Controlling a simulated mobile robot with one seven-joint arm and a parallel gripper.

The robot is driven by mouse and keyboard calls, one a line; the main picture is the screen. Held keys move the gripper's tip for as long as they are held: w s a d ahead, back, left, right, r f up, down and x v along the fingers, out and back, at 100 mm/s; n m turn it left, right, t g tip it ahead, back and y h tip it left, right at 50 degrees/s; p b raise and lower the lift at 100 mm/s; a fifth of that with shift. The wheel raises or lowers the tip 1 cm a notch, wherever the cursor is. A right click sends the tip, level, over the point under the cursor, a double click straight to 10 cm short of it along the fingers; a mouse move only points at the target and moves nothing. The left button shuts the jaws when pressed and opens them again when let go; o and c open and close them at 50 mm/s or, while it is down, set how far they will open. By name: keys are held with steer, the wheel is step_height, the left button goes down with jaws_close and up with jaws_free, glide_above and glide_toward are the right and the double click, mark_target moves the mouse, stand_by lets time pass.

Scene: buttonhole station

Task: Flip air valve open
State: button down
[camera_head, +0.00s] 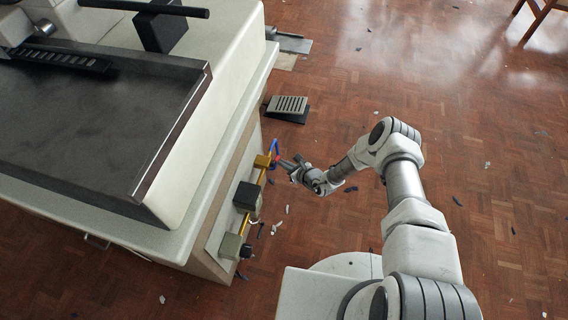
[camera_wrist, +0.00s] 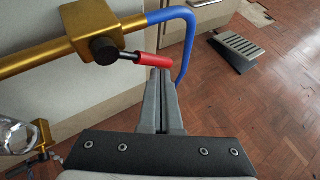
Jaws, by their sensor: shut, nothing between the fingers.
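The air valve is a brass block (camera_wrist: 92,25) on a brass pipe (camera_wrist: 35,60), with a black round hub (camera_wrist: 105,47) on its front. A short dark stem leads from the hub to a red lever handle (camera_wrist: 153,60), which points right and slightly down in the wrist view. The brass block also shows in the head view (camera_head: 262,161) on the cabinet's side. My gripper (camera_wrist: 160,72) is shut and empty, its fingertips at the red handle's underside in the picture. I cannot tell whether they touch it. In the head view my gripper (camera_head: 284,164) reaches the valve from the right.
A blue hose (camera_wrist: 188,40) curves from the valve down behind my fingers. A grey foot pedal (camera_wrist: 238,50) lies on the parquet floor. Dark and greenish boxes (camera_head: 247,196) (camera_head: 230,246) sit along the pipe nearer me. The floor right of the cabinet is mostly open, with small scraps.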

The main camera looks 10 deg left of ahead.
steer(key=shift+s+r, duration=0.1)
steer(key=shift+s, duration=0.05)
steer(key=shift+s+r+p, duration=0.2)
steer(key=shift+s+p, duration=0.45)
steer(key=shift+p, duration=0.15)
